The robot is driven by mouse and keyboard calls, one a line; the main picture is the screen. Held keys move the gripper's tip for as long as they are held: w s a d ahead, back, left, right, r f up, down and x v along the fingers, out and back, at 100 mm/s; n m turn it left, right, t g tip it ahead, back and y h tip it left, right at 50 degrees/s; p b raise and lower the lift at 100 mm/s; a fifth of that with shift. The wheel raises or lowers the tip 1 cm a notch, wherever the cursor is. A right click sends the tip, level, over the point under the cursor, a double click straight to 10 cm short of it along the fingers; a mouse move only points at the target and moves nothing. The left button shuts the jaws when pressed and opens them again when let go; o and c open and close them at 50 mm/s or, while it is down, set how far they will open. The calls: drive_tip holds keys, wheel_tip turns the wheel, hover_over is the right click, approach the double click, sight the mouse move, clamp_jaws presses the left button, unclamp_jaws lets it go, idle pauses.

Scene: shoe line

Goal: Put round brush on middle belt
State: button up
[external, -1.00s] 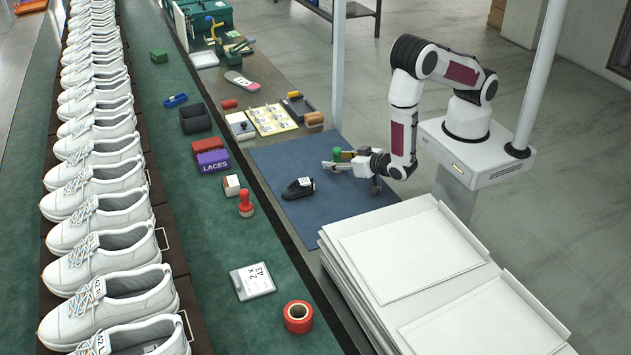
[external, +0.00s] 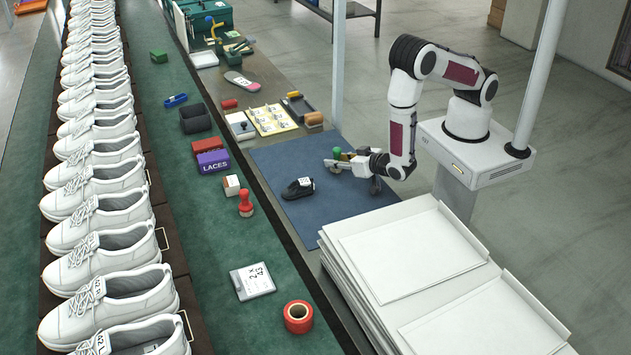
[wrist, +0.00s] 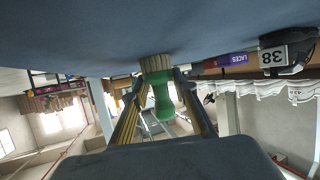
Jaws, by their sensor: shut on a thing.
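The round brush (wrist: 161,95) has a green handle and a pale bristle end, and sits between my gripper's fingers in the wrist view. My gripper (external: 341,162) is shut on it, low over the right part of the blue mat. The brush's green handle (external: 337,153) shows above the fingers in the external view. The bristle end is at the mat's surface in the wrist view; I cannot tell whether it touches. A dark belt carries a row of white shoes (external: 100,220), with a green belt surface (external: 205,255) to its right. I cannot tell which is called middle.
A black labelled object (external: 298,188) lies on the blue mat (external: 340,207) left of my gripper. The green surface holds a red stamp (external: 246,204), a laces box (external: 212,161), a labelled card (external: 252,281) and red tape (external: 298,317). White box lids (external: 415,255) are stacked in front.

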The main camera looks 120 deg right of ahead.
drive_tip(key=shift+r, duration=0.15)
drive_tip(key=shift+r, duration=4.8)
